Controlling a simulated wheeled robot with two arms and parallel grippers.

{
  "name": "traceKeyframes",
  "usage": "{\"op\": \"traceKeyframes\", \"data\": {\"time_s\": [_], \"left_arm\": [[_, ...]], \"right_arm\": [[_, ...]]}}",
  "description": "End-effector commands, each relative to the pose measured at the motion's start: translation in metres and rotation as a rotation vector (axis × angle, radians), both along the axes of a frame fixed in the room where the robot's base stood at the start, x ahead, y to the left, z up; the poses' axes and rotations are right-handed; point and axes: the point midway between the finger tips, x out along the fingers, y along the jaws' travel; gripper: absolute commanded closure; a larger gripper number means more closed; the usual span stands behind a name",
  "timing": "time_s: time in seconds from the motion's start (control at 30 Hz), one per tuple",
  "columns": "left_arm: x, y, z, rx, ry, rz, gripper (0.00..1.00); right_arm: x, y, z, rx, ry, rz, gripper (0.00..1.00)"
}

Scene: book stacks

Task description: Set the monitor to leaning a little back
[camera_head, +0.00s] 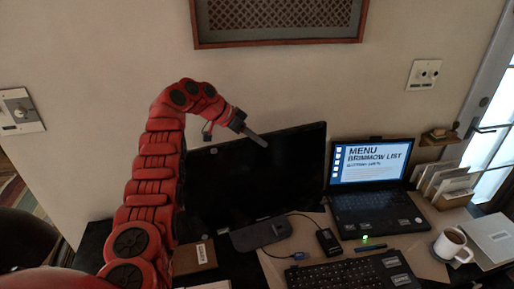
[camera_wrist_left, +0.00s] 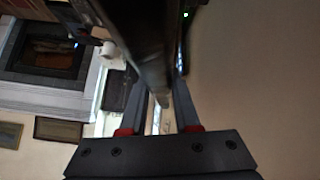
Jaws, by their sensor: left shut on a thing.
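The black monitor (camera_head: 258,182) stands on the desk on a dark stand foot (camera_head: 262,233), its dark screen facing me. My left gripper (camera_head: 262,141) reaches its top edge from the upper left, and one finger shows in front of the screen. In the left wrist view the monitor's edge (camera_wrist_left: 147,45) runs between the two fingers of my left gripper (camera_wrist_left: 158,88), which is shut on it. The monitor's exact tilt is hard to tell from here. The arm covers its left side. My right gripper is not in view.
An open laptop (camera_head: 373,166) stands right of the monitor. A keyboard (camera_head: 350,273), a black adapter (camera_head: 327,240) and a small box (camera_head: 194,259) lie in front. A full mug (camera_head: 452,246) and a file holder (camera_head: 444,183) are at right. The wall is close behind.

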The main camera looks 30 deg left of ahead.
Motion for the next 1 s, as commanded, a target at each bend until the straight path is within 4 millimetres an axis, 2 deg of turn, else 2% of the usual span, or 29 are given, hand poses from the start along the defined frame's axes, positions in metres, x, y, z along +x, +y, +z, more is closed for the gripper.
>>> {"op": "traceKeyframes", "data": {"time_s": [0.23,0.27,0.4,0.77,1.0], "left_arm": [[0.0,-0.002,0.001,-0.001,0.001,-0.003,1.0],[0.0,-0.002,0.001,-0.001,0.001,-0.003,0.67],[0.0,-0.002,0.002,-0.002,0.0,-0.003,0.41],[-0.001,0.0,0.003,-0.001,-0.001,-0.001,0.4],[-0.018,0.023,0.029,0.0,-0.001,0.001,0.4]], "right_arm": [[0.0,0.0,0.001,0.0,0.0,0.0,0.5],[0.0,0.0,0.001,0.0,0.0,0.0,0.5],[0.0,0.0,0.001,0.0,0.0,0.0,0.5],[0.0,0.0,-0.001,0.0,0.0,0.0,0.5],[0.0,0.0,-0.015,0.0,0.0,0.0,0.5]]}}
